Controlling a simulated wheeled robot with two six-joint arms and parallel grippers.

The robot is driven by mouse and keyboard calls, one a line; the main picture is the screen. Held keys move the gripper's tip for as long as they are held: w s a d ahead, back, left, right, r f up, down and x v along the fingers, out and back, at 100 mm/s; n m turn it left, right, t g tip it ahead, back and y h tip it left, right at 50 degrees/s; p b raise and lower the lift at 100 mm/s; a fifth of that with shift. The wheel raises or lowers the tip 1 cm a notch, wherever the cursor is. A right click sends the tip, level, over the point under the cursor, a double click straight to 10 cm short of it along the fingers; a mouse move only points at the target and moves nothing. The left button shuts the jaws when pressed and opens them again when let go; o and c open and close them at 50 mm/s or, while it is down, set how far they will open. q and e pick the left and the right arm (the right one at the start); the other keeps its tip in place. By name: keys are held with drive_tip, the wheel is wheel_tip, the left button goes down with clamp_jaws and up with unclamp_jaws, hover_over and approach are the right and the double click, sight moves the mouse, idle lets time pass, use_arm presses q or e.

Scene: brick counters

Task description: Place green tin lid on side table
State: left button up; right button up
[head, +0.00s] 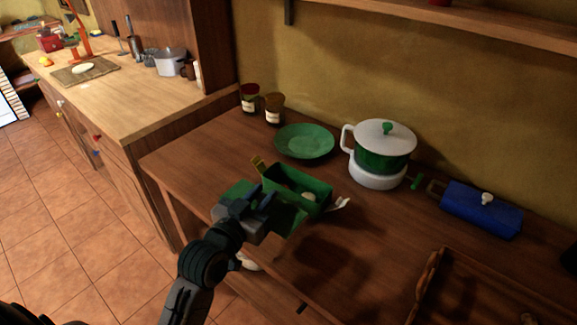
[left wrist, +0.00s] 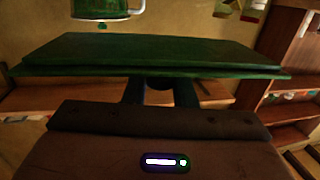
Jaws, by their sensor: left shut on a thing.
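My left gripper (head: 262,203) is shut on the green tin lid (head: 288,222), a flat green panel that shows on both sides of the fingers. In the left wrist view the lid (left wrist: 150,52) spans most of the width, with the fingers (left wrist: 160,92) at its near edge. The lid is above the front part of the dark wooden table (head: 335,250). The open green tin (head: 305,203) stands just behind the lid, with a pale thing inside. Which surface is the side table I cannot tell for sure. My right gripper is not in view.
A green plate (head: 305,141), two jars, a green-and-white pot (head: 383,155) and a blue box (head: 480,209) stand at the back. A wooden tray (head: 470,290) lies front right. A lighter counter (head: 130,98) is at the left. Some dark tabletop in front is free.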

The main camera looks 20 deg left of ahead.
use_arm(q)
drive_tip(key=s+f, duration=0.1)
drive_tip(key=f, duration=0.1)
drive_tip(key=s+d+f+n+y, duration=0.1)
drive_tip(key=s+f, duration=0.1)
drive_tip(key=s+d+f+y, duration=0.1)
drive_tip(key=f, duration=0.1)
drive_tip(key=shift+s+n, duration=0.3)
drive_tip(key=shift+s+f+y, duration=0.3)
drive_tip(key=shift+f+y, duration=0.05)
drive_tip(key=shift+y, duration=0.05)
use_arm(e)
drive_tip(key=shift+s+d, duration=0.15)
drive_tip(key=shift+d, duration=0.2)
use_arm(q)
drive_tip(key=shift+r, duration=0.1)
drive_tip(key=w+r+h, duration=0.1)
drive_tip(key=r, duration=0.1)
drive_tip(key=w+a+r+m+h, duration=0.1)
drive_tip(key=w+r, duration=0.1)
drive_tip(key=w+a+r, duration=0.1)
drive_tip(key=w+r, duration=0.1)
drive_tip(key=shift+r+m+h, duration=0.3)
drive_tip(key=shift+r+h, duration=0.1)
drive_tip(key=shift+s, duration=0.1)
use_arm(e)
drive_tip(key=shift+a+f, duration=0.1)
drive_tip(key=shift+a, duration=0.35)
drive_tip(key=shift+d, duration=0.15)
